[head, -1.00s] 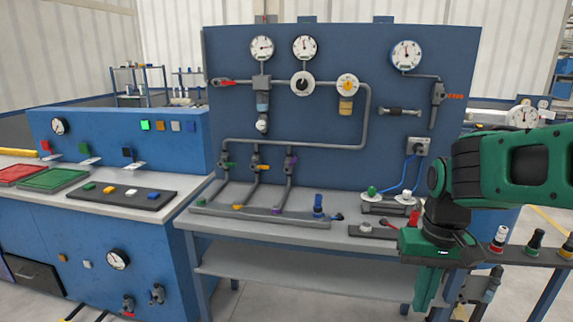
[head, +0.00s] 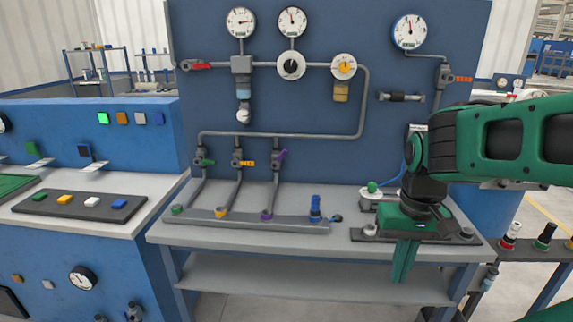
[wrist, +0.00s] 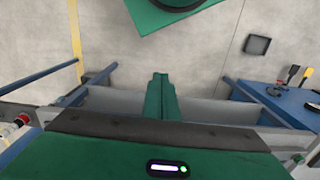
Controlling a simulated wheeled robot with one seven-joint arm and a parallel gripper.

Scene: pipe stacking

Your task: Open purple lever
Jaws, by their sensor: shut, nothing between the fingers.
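The purple lever (head: 281,156) sits on the right one of three pipe valves at the blue panel. It stands steeply, tilted up to the right. The green lever (head: 206,163) and the yellow lever (head: 247,164) beside it point sideways to the right. My gripper (head: 402,275) is right of the purple lever and lower, in front of the bench, apart from all levers. Its fingers point down and are closed together, with nothing between them. The wrist view shows the closed fingers (wrist: 160,82) above floor and bench frame; no purple lever shows there.
The workbench (head: 340,241) carries a grey pipe rack (head: 245,223) and a blue-capped fitting (head: 315,210) below the valves. A red lever (head: 196,65) and gauges are higher on the panel. A side console (head: 90,140) stands at left. Space before the purple lever is clear.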

